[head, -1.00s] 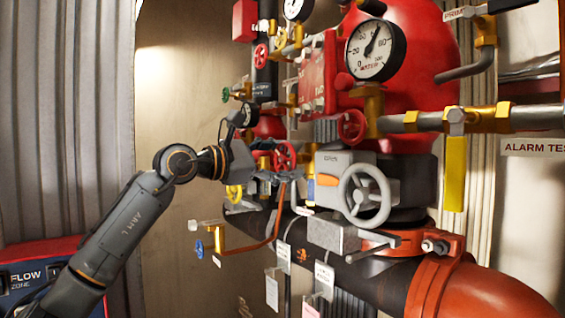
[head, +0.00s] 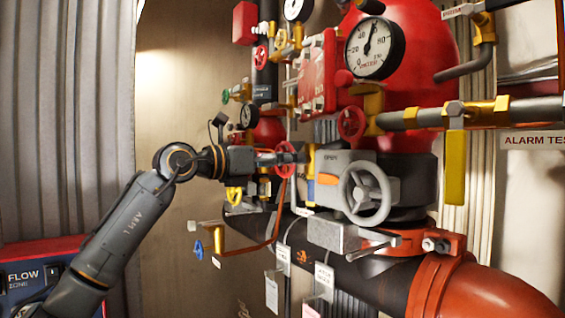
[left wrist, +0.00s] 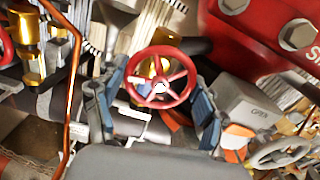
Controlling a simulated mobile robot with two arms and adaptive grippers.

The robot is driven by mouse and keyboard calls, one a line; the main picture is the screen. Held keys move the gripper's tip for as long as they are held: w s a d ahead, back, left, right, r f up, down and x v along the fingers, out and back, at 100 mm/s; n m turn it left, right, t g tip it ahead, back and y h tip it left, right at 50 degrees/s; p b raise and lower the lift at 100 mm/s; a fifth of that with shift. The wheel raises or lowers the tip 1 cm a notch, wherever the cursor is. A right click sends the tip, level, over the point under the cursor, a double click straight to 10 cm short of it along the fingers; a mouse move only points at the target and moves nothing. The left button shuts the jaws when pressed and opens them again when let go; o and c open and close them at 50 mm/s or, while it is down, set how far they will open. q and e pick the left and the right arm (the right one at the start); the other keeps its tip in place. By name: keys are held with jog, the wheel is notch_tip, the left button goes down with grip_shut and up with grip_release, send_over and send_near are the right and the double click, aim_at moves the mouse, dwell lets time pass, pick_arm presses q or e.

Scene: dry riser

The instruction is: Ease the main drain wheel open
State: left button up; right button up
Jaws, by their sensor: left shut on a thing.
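A red spoked handwheel (head: 286,173) sits among the valves left of the grey box marked OPEN; I can read no label on it. In the left wrist view the wheel (left wrist: 160,87) is in the middle, with a brass stem behind it. My left gripper (head: 291,155) reaches it from the left in the head view and hides part of it. Its blue-padded fingers (left wrist: 160,110) lie on either side of the wheel and are shut on it. My right gripper is not in view.
A larger grey handwheel (head: 366,192) on the grey box (head: 332,165) is close on the right.

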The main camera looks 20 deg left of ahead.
pick_arm(q)
jog(key=shift+n, duration=0.6)
jog(key=o, duration=1.2)
jog(key=shift+w, duration=0.1)
jog(key=v, duration=1.2)
